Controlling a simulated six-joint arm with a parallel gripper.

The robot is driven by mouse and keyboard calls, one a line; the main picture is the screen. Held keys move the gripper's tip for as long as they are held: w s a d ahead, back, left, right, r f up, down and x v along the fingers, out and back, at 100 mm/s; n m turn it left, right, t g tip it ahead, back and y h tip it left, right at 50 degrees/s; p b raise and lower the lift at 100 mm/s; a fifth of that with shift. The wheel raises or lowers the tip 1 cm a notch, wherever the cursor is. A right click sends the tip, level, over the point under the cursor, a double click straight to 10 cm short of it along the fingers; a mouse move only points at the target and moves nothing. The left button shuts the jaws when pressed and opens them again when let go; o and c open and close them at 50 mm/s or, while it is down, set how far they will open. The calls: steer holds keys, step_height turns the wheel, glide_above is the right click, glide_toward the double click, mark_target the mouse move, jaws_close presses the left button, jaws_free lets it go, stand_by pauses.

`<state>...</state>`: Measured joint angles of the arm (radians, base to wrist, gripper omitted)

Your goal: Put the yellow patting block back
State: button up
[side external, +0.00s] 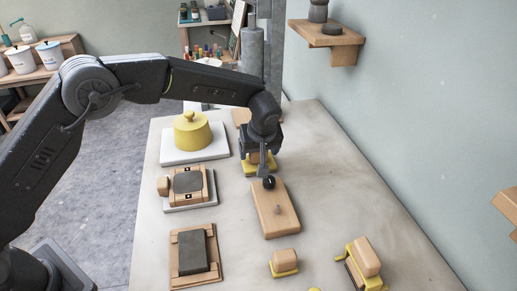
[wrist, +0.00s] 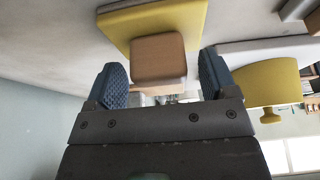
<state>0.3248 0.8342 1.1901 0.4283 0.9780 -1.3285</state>
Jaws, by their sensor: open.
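A yellow patting block (side external: 250,169) with a wooden grip stands on the table at the back, right under my gripper (side external: 262,150). In the wrist view, its yellow base (wrist: 190,22) and wooden grip (wrist: 158,56) show ahead of my gripper (wrist: 163,80). The two blue-grey fingers are apart, one on each side of the grip; a gap shows on the right, and I cannot tell whether the left finger touches. A second, similar yellow block with a wooden grip (side external: 284,261) stands near the front.
A wooden board (side external: 285,213) with a black ball and a peg lies just in front of my gripper. A yellow domed lid (side external: 192,134), slabs on wooden frames (side external: 176,257) and a yellow-and-wood tool (side external: 364,258) stand around.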

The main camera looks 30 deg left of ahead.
steer(key=v, duration=1.2)
steer(key=shift+r, duration=0.25)
steer(key=s+a+r+m+h, duration=0.2)
steer(key=s+a+r+m, duration=0.2)
steer(key=s+a+r, duration=0.75)
steer(key=s+a+f+m+t, duration=0.1)
steer(key=s+a+f+m, duration=0.1)
steer(key=s, duration=0.8)
steer(key=s+a+f+m+t+h, duration=0.1)
steer(key=s+a+f+m, duration=0.1)
steer(key=s, duration=0.8)
step_height(320, 180, down, 2)
steer(key=shift+f+m, duration=0.1)
steer(key=shift+m, duration=0.4)
